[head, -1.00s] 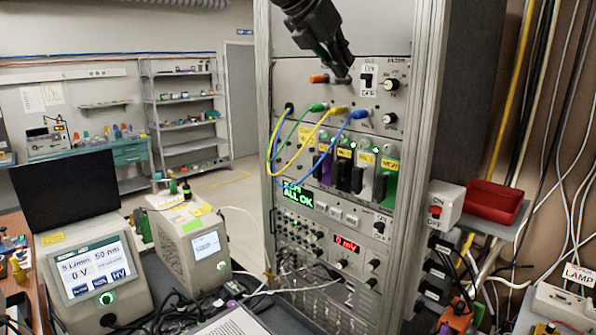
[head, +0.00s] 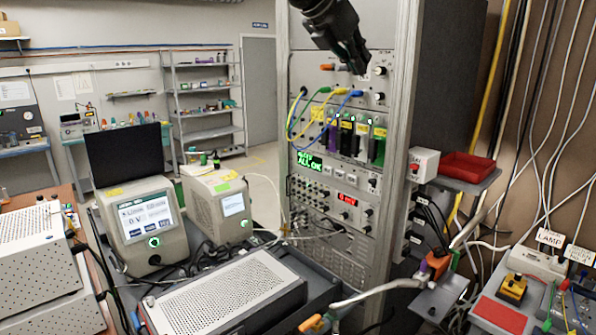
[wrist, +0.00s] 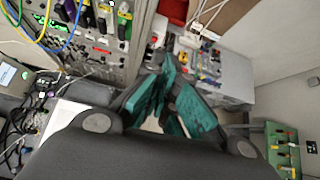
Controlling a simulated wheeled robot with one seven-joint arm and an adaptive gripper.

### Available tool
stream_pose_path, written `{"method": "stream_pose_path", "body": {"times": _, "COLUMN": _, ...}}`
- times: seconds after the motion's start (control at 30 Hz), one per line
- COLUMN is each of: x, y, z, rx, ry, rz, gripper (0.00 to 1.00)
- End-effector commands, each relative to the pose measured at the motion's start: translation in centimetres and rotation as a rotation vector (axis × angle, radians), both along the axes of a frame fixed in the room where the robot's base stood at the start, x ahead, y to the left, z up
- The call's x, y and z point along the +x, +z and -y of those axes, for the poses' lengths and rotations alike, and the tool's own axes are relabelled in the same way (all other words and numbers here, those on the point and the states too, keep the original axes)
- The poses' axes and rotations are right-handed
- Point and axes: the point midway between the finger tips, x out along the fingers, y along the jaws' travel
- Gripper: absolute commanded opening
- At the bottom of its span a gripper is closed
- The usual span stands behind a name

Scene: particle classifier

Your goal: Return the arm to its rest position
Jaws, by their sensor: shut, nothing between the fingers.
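My gripper (head: 357,66) hangs at the top of the head view, pointing down, in front of the upper part of the instrument rack (head: 405,110). Its fingers are together with nothing between them. In the wrist view, my gripper (wrist: 172,100) shows its teal finger pads, with the rack at the upper left. I cannot see it touching the rack.
The rack carries yellow, green and blue cables (head: 322,112). A red tray (head: 468,167) sits on a shelf at the right. Two instruments with screens (head: 146,222) and a perforated grey box (head: 225,295) stand at left and front. Cables hang along the right wall.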

Motion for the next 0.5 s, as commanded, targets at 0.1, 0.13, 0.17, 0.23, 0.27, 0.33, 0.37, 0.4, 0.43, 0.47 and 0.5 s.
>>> {"method": "stream_pose_path", "body": {"times": 0.1, "x": 0.6, "y": -1.7, "z": 0.3, "rx": -0.050, "ry": 0.029, "rz": -0.019, "gripper": 0.00}}
{"method": "stream_pose_path", "body": {"times": 0.13, "x": 1.0, "y": -2.3, "z": 0.3, "rx": -0.064, "ry": 0.037, "rz": -0.026, "gripper": 0.00}}
{"method": "stream_pose_path", "body": {"times": 0.17, "x": 1.4, "y": -2.9, "z": 0.4, "rx": -0.078, "ry": 0.044, "rz": -0.033, "gripper": 0.00}}
{"method": "stream_pose_path", "body": {"times": 0.23, "x": 2.5, "y": -4.6, "z": 0.6, "rx": -0.115, "ry": 0.067, "rz": -0.054, "gripper": 0.00}}
{"method": "stream_pose_path", "body": {"times": 0.27, "x": 2.9, "y": -5.3, "z": 0.7, "rx": -0.131, "ry": 0.077, "rz": -0.062, "gripper": 0.00}}
{"method": "stream_pose_path", "body": {"times": 0.33, "x": 3.9, "y": -7.2, "z": 0.9, "rx": -0.175, "ry": 0.103, "rz": -0.085, "gripper": 0.00}}
{"method": "stream_pose_path", "body": {"times": 0.37, "x": 4.3, "y": -8.0, "z": 1.0, "rx": -0.193, "ry": 0.116, "rz": -0.096, "gripper": 0.00}}
{"method": "stream_pose_path", "body": {"times": 0.4, "x": 4.8, "y": -9.1, "z": 1.1, "rx": -0.219, "ry": 0.133, "rz": -0.110, "gripper": 0.00}}
{"method": "stream_pose_path", "body": {"times": 0.43, "x": 5.2, "y": -10.2, "z": 1.3, "rx": -0.245, "ry": 0.149, "rz": -0.123, "gripper": 0.00}}
{"method": "stream_pose_path", "body": {"times": 0.47, "x": 5.6, "y": -11.1, "z": 1.5, "rx": -0.270, "ry": 0.164, "rz": -0.137, "gripper": 0.00}}
{"method": "stream_pose_path", "body": {"times": 0.5, "x": 6.2, "y": -12.8, "z": 1.7, "rx": -0.306, "ry": 0.190, "rz": -0.158, "gripper": 0.00}}
